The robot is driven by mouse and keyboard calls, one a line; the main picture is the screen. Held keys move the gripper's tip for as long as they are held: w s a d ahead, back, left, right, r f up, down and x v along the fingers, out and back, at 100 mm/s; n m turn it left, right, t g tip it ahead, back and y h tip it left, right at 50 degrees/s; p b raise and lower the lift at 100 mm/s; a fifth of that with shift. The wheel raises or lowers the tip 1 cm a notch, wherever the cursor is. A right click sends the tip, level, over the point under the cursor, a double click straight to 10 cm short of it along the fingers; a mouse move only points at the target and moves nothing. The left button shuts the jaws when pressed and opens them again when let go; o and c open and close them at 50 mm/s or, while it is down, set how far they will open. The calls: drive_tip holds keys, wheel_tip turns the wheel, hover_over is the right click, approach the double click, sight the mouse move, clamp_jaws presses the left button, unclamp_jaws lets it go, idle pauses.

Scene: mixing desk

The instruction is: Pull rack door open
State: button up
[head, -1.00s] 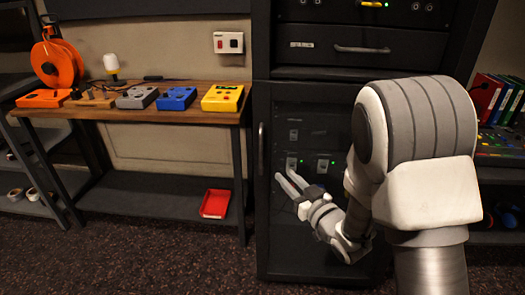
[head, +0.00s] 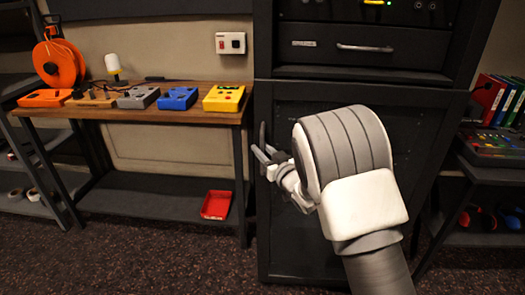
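The rack door (head: 300,240) is the dark lower panel of the tall black rack and looks closed. Its upright handle (head: 262,132) is on the door's left edge, and its lower part is hidden behind my fingers. My gripper (head: 262,150) is at the handle, with its two fingers apart, pointing up and left. The fingertips overlap the handle in the picture. I cannot tell whether they touch it or reach around it. My arm hides much of the door's middle and right side.
A drawer with a horizontal handle (head: 365,48) is above the door. A wooden desk (head: 190,115) with coloured boxes stands close on the left, with a red tray (head: 216,205) on its lower shelf. A shelf with folders (head: 487,95) is on the right. Carpet is clear in front.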

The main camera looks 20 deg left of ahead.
clamp_jaws()
idle(1.4)
